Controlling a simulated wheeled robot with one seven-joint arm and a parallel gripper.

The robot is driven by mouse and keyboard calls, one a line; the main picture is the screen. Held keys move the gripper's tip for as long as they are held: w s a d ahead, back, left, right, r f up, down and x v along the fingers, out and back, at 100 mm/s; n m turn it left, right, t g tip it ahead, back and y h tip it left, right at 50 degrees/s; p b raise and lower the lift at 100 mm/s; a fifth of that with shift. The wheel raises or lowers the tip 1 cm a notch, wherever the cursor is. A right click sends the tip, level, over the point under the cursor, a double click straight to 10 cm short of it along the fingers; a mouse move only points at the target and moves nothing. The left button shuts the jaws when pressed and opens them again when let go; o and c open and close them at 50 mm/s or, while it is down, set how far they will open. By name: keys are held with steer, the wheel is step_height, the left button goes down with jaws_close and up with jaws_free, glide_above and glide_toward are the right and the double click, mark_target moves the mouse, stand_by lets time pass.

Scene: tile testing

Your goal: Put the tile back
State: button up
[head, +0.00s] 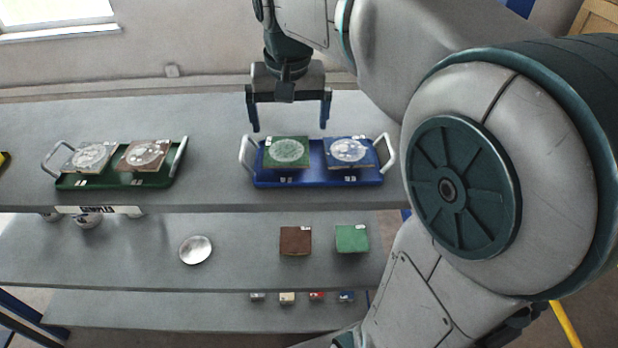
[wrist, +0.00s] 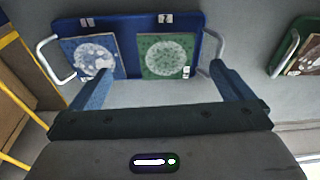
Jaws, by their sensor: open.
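A blue tray (head: 318,183) with two pale handles stands on the top shelf. It holds a green tile (head: 286,152) on the left and a blue tile (head: 349,151) on the right, both with pale speckled round patches. In the wrist view the blue tile (wrist: 95,58) is on the left and the green tile (wrist: 165,55) on the right. A green tray (head: 120,182) at the left holds a grey tile (head: 88,157) and a brown tile (head: 144,155). My gripper (head: 289,130) is open and empty above the back of the blue tray.
A lower shelf holds a brown block (head: 295,241), a green block (head: 352,239) and a round metal dish (head: 195,249). Several small samples (head: 287,297) sit on the lowest level. The top shelf is clear between the trays (head: 213,160). My arm hides the right side.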

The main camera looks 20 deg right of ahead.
steer(key=s+f+n+t, duration=0.1)
steer(key=s+f+n, duration=0.1)
steer(key=s+f, duration=0.9)
steer(key=s, duration=0.4)
steer(key=shift+s+d+n, duration=0.2)
steer(key=shift+n, duration=0.2)
steer(key=shift+d+f, duration=0.1)
